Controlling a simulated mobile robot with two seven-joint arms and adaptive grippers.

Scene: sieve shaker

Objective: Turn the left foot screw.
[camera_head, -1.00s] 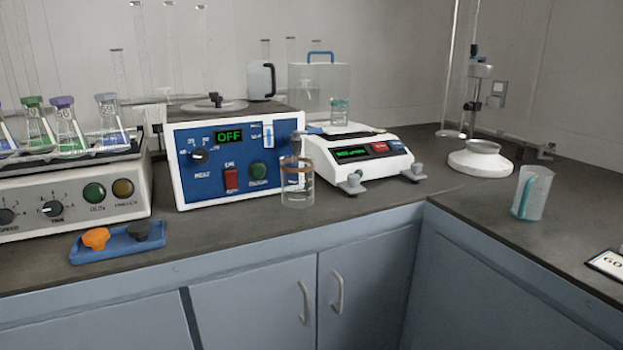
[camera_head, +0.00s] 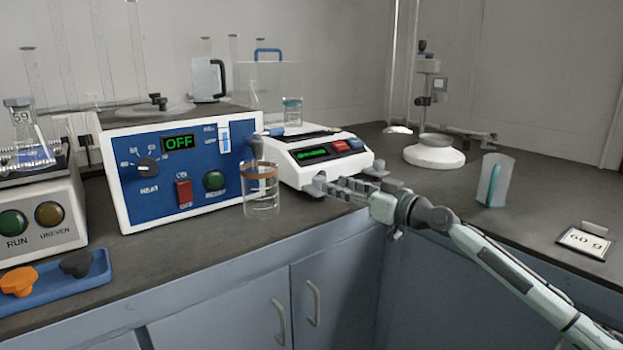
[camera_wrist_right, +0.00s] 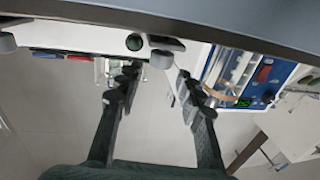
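The white balance (camera_head: 318,158) stands on the dark bench with a lit green display. Its left foot screw (camera_head: 319,181), a grey knob, is at the front left corner. Its right foot screw (camera_head: 376,172) is partly hidden behind my right gripper (camera_head: 340,187), which reaches in from the right along the balance's front edge. In the right wrist view the picture is turned over. The left foot screw (camera_wrist_right: 160,58) shows there between the two spread fingers of my right gripper (camera_wrist_right: 158,80). Whether a finger touches it I cannot tell. My left gripper is not in view.
A glass beaker (camera_head: 261,190) with a brown band stands close left of the balance, before the blue-fronted heater (camera_head: 180,165). A clear beaker (camera_head: 494,180) and a card (camera_head: 586,241) marked 60 g are on the right bench. A blue tray (camera_head: 75,283) is at front left.

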